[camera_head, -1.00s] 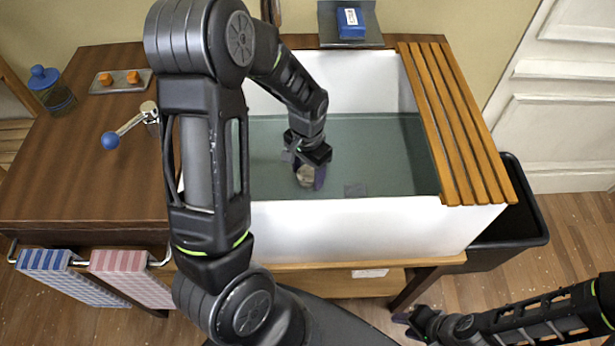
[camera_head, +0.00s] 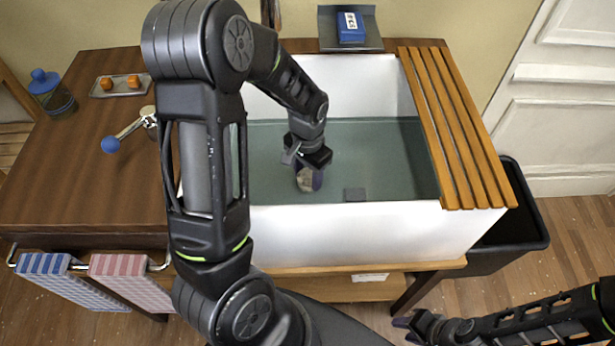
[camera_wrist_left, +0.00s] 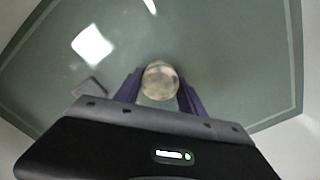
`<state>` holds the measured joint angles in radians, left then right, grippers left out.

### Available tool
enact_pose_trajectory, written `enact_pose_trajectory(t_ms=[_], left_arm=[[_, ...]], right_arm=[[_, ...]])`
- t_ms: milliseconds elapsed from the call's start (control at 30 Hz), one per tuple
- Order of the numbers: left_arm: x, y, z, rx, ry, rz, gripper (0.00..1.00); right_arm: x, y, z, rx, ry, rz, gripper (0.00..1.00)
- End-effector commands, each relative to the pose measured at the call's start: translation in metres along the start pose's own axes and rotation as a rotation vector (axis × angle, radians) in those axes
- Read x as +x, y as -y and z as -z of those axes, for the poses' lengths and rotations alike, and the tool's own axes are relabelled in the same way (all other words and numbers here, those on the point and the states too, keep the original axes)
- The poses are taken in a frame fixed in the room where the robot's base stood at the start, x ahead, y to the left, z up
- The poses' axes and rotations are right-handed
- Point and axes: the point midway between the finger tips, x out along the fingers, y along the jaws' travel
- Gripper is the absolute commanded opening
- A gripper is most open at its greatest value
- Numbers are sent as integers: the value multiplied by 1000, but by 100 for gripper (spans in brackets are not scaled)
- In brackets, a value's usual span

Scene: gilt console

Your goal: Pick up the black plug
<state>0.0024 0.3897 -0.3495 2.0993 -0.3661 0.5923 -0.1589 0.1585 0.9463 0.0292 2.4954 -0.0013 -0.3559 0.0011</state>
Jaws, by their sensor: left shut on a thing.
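My left gripper (camera_head: 309,180) is inside the white basin (camera_head: 350,225), low over its grey-green water or floor. It is shut on a round, pale, speckled thing, which sits between the purple fingers in the left wrist view (camera_wrist_left: 160,81) and shows beside them in the head view (camera_head: 304,180). I see no clearly black plug; the held thing looks pale.
A wooden slatted rack (camera_head: 455,125) covers the basin's right end. A blue-knobbed lever (camera_head: 111,145), a blue-lidded jar (camera_head: 52,92) and a tray (camera_head: 105,91) with orange pieces are on the wooden counter. A blue box (camera_head: 350,27) stands behind. A black bin (camera_head: 512,235) stands right.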

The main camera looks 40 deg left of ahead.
Motion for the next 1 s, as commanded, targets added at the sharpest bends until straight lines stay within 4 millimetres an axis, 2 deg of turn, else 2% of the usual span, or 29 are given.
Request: enact_pose_trajectory(t_ms=[167,400,533,700,1000], left_arm=[[-23,0,1,1,-5,1,3],[-70,0,2,-1,-7,1,3],[-88,0,1,0,-4,0,3],[-97,0,0,1,-1,0,3],[-97,0,0,0,0,0,3]], right_arm=[[0,0,0,0,0,0,36],[1,0,0,0,0,0,36],[1,0,0,0,0,0,36],[1,0,0,0,0,0,36],[1,0,0,0,0,0,36]])
